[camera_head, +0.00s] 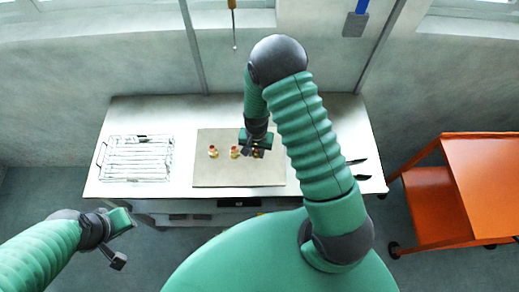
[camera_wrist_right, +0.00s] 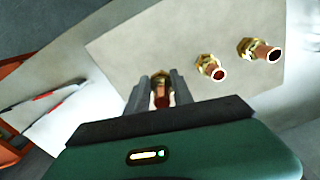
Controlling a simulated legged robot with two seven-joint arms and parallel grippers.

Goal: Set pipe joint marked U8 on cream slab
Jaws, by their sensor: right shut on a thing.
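The cream slab (camera_head: 215,178) lies flat in the middle of the white table; it also fills much of the right wrist view (camera_wrist_right: 130,50). Two brass-and-copper pipe joints (camera_head: 213,152) (camera_head: 234,152) stand on it, and both show in the right wrist view (camera_wrist_right: 210,67) (camera_wrist_right: 260,50). My right gripper (camera_head: 257,150) is over the slab's right part, shut on a third pipe joint (camera_wrist_right: 161,92). Whether that joint touches the slab is unclear. No U8 marking is readable on any joint. My left gripper (camera_head: 122,240) is open and empty, off the table's front left.
A wire rack (camera_head: 137,160) sits on the table's left. Dark-bladed tools (camera_head: 356,161) lie at the table's right edge. An orange cart (camera_head: 440,195) stands to the right. The slab's front strip is bare.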

